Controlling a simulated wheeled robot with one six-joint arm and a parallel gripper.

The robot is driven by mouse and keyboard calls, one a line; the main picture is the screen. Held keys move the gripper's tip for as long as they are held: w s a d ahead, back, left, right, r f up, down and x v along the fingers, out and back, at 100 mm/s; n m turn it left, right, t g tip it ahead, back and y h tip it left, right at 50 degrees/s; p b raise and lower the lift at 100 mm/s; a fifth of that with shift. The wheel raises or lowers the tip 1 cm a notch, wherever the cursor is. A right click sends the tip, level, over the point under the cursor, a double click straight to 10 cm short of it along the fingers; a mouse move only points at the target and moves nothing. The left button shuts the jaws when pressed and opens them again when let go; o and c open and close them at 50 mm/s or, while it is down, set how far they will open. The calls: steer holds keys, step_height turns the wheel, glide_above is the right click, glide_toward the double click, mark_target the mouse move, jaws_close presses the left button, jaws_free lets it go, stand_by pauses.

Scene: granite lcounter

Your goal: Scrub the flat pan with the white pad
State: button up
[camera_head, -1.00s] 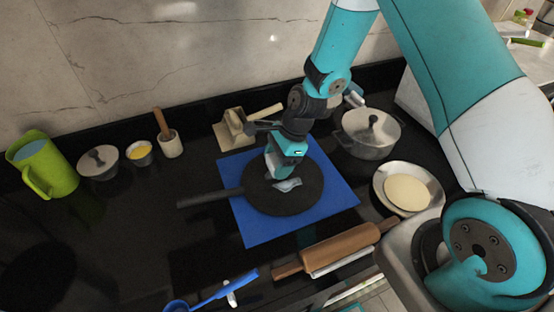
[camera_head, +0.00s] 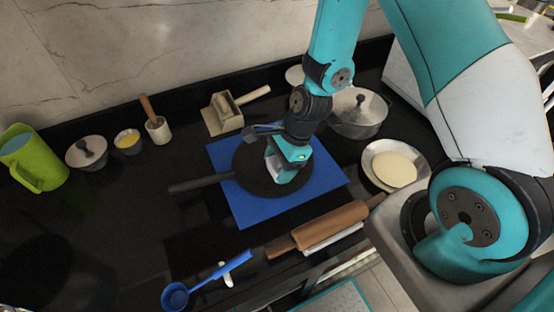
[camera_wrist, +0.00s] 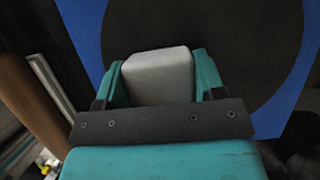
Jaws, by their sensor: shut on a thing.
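The flat pan (camera_head: 248,178) is dark and round. It lies on a blue mat (camera_head: 246,215), with its handle pointing left. My gripper (camera_head: 284,177) is over the right part of the pan, pointing down. In the wrist view my gripper (camera_wrist: 158,85) is shut on the white pad (camera_wrist: 158,72), a pale block between the two teal fingers. The dark pan surface (camera_wrist: 225,40) is right behind the pad. I cannot tell whether the pad touches it. In the head view the gripper mostly hides the pad.
A rolling pin (camera_head: 325,225) lies in front of the mat, and a blue ladle (camera_head: 205,283) at the front edge. A lidded pot (camera_head: 358,118) and a plate with a flat round (camera_head: 395,168) stand right. A green pitcher (camera_head: 35,165), small bowls and a mortar stand left.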

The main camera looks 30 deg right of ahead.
mark_target(262, 151)
steer(key=shift+w+d+p, duration=0.1)
steer(key=shift+w+p, duration=0.5)
steer(key=shift+w, duration=3.3)
steer(key=shift+s+p, duration=0.6)
steer(key=shift+s, duration=3.35)
steer(key=shift+w, duration=0.1)
steer(key=shift+w, duration=3.85)
steer(key=shift+p, duration=0.3)
